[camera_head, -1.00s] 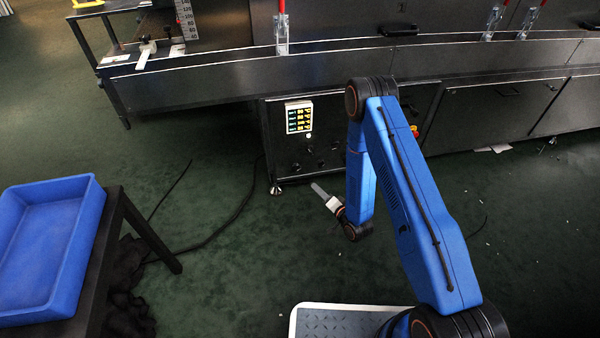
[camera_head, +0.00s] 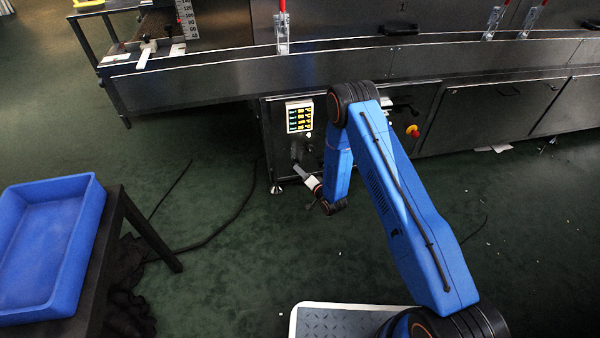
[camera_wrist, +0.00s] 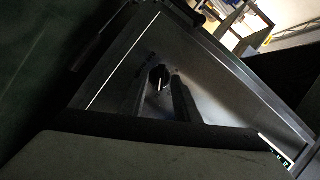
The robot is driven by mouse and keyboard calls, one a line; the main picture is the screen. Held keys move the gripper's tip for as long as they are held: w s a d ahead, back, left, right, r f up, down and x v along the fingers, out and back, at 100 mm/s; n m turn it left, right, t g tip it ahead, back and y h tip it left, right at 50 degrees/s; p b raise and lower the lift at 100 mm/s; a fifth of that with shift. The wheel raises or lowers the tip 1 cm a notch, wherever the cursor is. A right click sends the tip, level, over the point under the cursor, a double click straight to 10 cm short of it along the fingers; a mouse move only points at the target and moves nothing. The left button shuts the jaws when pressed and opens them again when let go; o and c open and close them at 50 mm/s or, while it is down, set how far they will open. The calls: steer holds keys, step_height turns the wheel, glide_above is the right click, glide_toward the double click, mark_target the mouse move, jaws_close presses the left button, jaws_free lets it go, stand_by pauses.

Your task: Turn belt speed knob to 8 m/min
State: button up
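A dark round knob (camera_wrist: 158,78) with a light pointer line sits on a metal panel in the wrist view. The pointer runs roughly up and down in that picture. My gripper (camera_wrist: 160,88) shows two fingers apart, one on each side of the knob in that view. I cannot tell whether they touch it. In the head view my gripper (camera_head: 297,167) is at the lower front of the control cabinet, below the lit display (camera_head: 300,116). The knob's scale is too dark and small to read.
A red and yellow button (camera_head: 413,131) is on the cabinet front, right of my arm. The conveyor (camera_head: 220,75) runs above. A blue tray (camera_head: 75,240) stands on a dark table at left. A black cable (camera_head: 225,222) lies on the green floor.

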steer(key=shift+w+a+f, duration=0.1)
steer(key=shift+w+a, duration=0.1)
steer(key=shift+w, duration=0.1)
steer(key=c, duration=0.7)
